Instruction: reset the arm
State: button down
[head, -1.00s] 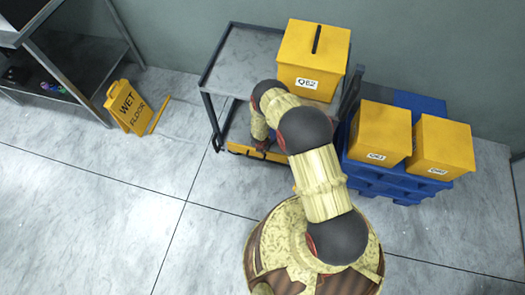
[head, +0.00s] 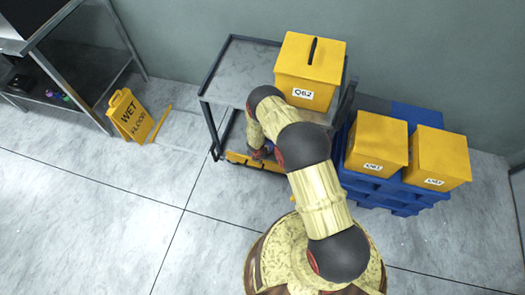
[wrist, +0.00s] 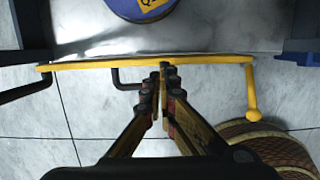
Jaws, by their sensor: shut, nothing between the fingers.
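My gripper (wrist: 163,78) is shut and empty in the wrist view, its fingertips together by a yellow bar (wrist: 100,64). In the head view my arm reaches toward the front of a grey metal cart (head: 245,70). There the gripper is mostly hidden behind the arm, low at the cart's front. In the wrist view a blue round object (wrist: 125,8) with a yellow label lies on a grey metal surface beyond the fingers. I cannot tell whether the fingertips touch the bar.
A yellow slotted box (head: 309,68) stands on the cart top. Two more yellow boxes (head: 377,142) (head: 441,158) sit on blue pallets (head: 385,190) at right. A wet floor sign (head: 128,117) and a metal rack (head: 70,65) are at left.

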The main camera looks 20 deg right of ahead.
jog(key=shift+w+d+r+p, duration=0.3)
jog(key=shift+w+d+r, duration=0.15)
jog(key=shift+r, duration=0.35)
jog(key=shift+w+d+r+p, duration=0.3)
jog(key=shift+w+r, duration=0.1)
jog(key=shift+r, duration=0.4)
jog(key=shift+w+d+r+p, duration=0.25)
jog(key=shift+w+d+r, duration=0.2)
jog(key=shift+r, duration=0.35)
